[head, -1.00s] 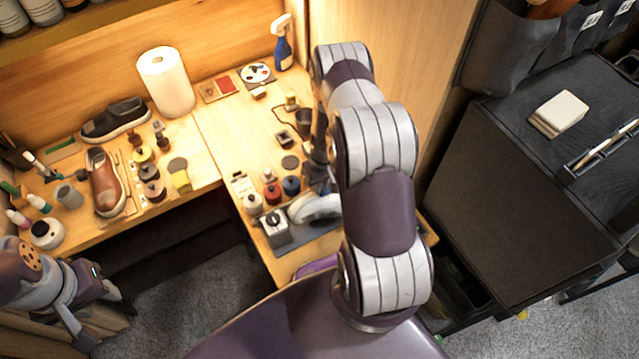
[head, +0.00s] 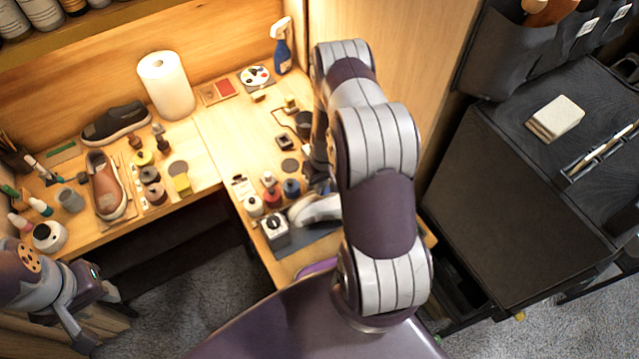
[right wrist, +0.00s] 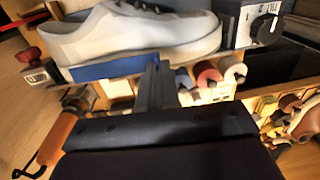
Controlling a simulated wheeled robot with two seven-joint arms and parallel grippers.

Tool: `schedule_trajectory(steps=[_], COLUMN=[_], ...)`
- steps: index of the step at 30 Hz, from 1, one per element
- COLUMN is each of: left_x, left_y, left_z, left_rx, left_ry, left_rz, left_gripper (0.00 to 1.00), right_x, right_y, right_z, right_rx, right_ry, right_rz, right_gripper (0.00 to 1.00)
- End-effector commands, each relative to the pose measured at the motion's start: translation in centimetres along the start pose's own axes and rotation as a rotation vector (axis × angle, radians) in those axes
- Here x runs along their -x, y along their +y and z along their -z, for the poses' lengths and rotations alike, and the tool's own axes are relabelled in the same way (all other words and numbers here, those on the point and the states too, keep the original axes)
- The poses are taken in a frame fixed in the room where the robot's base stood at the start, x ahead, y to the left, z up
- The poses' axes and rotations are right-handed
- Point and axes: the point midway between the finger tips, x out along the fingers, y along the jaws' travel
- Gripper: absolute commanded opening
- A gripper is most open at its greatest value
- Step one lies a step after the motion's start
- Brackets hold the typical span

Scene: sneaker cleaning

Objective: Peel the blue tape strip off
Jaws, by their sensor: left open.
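The white sneaker (right wrist: 135,35) lies on the right part of the bench. In the head view the sneaker (head: 308,208) is partly covered by my right arm. The blue tape strip (right wrist: 112,67) runs along the lower side of the sneaker in the right wrist view. The dark fingers of my right gripper (right wrist: 155,82) stand close together at the right end of the strip. Whether they pinch the tape is not clear. My right gripper is hidden in the head view. My left gripper (head: 95,315) is open and empty at the lower left, off the bench.
A grey box with a dial (right wrist: 258,22) stands close beside the sneaker. Several small bottles, including a red one (right wrist: 208,73), stand near it. A brown shoe (head: 106,185) and a paper towel roll (head: 167,86) are farther left. A dark cabinet (head: 520,180) stands right.

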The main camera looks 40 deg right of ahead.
Motion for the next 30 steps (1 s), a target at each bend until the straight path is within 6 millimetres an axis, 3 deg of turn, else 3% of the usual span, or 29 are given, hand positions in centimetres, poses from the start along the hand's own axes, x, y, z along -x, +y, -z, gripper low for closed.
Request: schedule_trajectory(steps=[30], left_x=[1.4], left_y=[0.0], left_z=[0.2], left_rx=[0.0], left_ry=[0.0], left_rz=[0.0], left_gripper=[0.43], right_x=[2.1], right_y=[0.0], right_z=[-0.3], right_rx=[0.0], right_ry=[0.0], right_rz=[0.0], right_gripper=[0.0])
